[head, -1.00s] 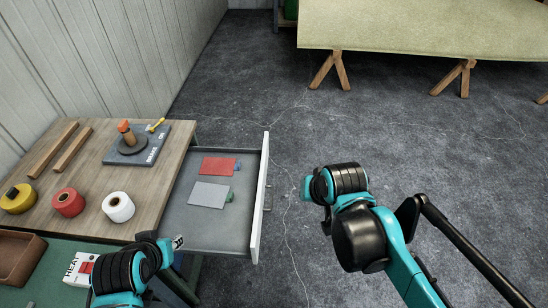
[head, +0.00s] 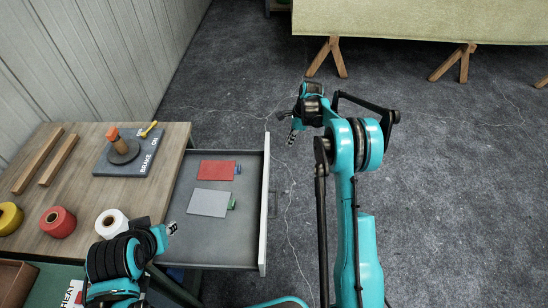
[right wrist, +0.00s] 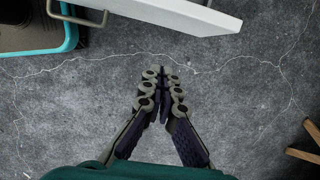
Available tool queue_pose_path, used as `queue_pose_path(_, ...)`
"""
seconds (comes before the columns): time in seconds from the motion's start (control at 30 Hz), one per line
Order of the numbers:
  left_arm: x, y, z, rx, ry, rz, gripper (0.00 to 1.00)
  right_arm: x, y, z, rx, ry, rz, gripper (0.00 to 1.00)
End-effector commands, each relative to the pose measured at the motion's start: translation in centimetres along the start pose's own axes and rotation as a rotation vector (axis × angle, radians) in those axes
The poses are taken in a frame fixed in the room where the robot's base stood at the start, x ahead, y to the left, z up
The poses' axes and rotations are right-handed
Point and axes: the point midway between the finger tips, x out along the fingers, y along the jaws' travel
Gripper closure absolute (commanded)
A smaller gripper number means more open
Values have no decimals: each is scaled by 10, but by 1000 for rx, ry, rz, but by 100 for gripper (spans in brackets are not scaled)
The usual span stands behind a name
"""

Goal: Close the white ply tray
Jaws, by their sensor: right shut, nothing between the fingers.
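The white ply tray is a drawer pulled out from the right side of the wooden bench, its white front (head: 264,205) facing right in the head view. A red card (head: 216,170) and a grey card (head: 208,203) lie inside it. My right gripper (head: 292,137) is shut and empty, beyond the far right corner of the front and apart from it. In the right wrist view the shut fingers (right wrist: 160,75) point towards the white front (right wrist: 185,12) at the top, with floor between. My left gripper (head: 172,228) is over the tray's near left corner; its jaws are too small to read.
The bench top (head: 75,190) holds a brake plate (head: 128,165), wooden strips and tape rolls (head: 58,221). A trestle table (head: 430,25) stands at the back. The floor right of the tray is open.

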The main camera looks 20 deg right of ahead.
Motion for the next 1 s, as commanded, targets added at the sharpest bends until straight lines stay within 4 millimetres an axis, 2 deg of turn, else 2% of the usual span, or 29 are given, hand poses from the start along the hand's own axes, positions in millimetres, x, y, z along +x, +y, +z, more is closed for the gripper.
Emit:
queue_pose_path(0.27, 5, 0, 4, 0, 0, 0, 69, 32, -3, -5, 46, -5, 15, 100)
queue_pose_path(0.67, 26, 0, 19, 0, 0, 0, 69, 115, -2, -5, 43, -4, 13, 100)
queue_pose_path(0.8, 31, 0, 22, 0, 0, 0, 69, 120, -3, 17, 41, -4, 13, 100)
queue_pose_path(1.0, 34, 0, 24, 0, 0, 0, 69, 122, -4, 32, 43, -4, 13, 100)
